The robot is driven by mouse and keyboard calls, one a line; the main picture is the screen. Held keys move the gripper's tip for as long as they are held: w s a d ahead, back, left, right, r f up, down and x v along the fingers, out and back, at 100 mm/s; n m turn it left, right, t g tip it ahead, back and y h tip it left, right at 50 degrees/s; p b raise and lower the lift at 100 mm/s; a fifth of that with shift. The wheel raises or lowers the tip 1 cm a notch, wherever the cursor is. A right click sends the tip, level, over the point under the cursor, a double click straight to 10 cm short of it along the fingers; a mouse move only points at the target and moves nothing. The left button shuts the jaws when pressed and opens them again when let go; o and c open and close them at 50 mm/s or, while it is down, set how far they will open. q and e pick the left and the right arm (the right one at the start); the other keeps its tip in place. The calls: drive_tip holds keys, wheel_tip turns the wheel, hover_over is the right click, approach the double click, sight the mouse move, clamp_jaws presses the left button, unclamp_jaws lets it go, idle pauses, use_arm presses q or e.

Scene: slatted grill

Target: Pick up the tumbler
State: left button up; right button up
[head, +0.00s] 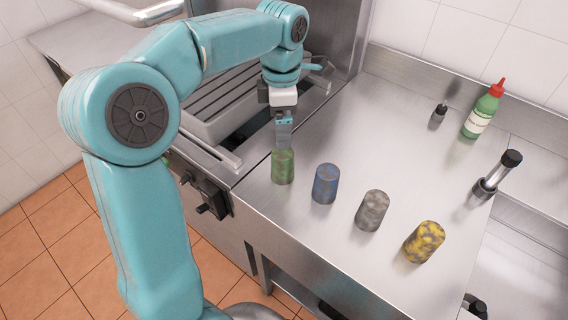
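Several mottled cylindrical tumblers stand upright in a row on the steel counter (370,115): a green tumbler (283,168), a blue tumbler (326,184), a grey tumbler (372,211) and a yellow and dark tumbler (424,243). My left gripper (283,145) points down at the top of the green tumbler, the leftmost one. Its fingers are seen nearly edge-on and overlap the green tumbler's rim in the picture. I cannot tell whether they touch it or how wide they are apart. My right gripper is not in view.
A slatted grill (215,95) lies left of the counter, partly behind my arm. A green bottle with a red cap (482,112) and a small dark-topped container (439,115) stand at the back. A black-topped metal cylinder (497,175) is at the right. The middle counter is clear.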

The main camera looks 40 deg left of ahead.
sight(283, 152)
use_arm(q)
wheel_tip(283, 152, down, 5)
drive_tip(key=shift+w+f, duration=0.1)
drive_tip(key=shift+w, duration=0.05)
drive_tip(key=shift+s+f, duration=0.25)
drive_tip(key=shift+f, duration=0.2)
drive_tip(key=f, duration=0.4)
drive_tip(key=shift+w, duration=0.3)
drive_tip(key=shift+a+f, duration=0.15)
drive_tip(key=shift+f, duration=0.3)
drive_tip(key=shift+s, duration=0.1)
drive_tip(key=shift+c, duration=0.3)
drive_tip(key=c, duration=1.1)
drive_tip(key=shift+r, duration=0.1)
